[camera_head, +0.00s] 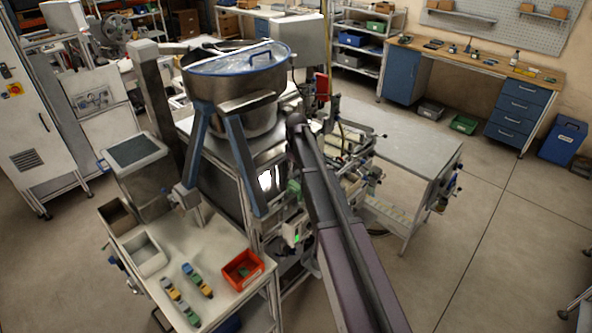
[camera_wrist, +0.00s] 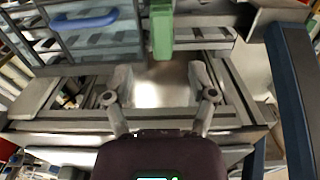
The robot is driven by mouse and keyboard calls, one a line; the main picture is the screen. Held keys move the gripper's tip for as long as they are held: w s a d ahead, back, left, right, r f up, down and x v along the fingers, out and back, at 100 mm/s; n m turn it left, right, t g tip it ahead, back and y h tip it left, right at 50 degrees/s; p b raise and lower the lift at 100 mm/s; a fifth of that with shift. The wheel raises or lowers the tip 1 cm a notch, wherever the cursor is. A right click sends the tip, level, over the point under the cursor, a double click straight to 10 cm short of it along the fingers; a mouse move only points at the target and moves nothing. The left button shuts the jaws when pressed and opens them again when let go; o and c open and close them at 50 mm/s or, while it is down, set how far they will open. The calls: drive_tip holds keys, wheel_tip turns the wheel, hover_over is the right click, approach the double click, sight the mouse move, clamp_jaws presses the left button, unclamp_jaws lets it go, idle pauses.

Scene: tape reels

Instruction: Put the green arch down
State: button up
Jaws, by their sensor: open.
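My gripper (camera_wrist: 160,82) is open in the wrist view, with its two fingers spread apart and nothing between them. A bright metal surface shows beyond the gap. A green upright piece (camera_wrist: 161,30) stands past the fingertips, apart from them; I cannot tell whether it is part of the machine. In the head view, a small dark green piece (camera_head: 244,272) lies inside the red bin (camera_head: 230,283) on the white table; its shape is too small to confirm as the arch. In the head view I cannot clearly make out my gripper beside my arm.
A hopper machine (camera_head: 235,85) with blue legs stands close to my arm. A grey table (camera_head: 405,150) at right is largely clear.

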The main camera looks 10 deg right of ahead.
drive_tip(key=shift+r, duration=0.1)
idle(0.6)
drive_tip(key=s+m, duration=0.7)
drive_tip(key=s, duration=2.2)
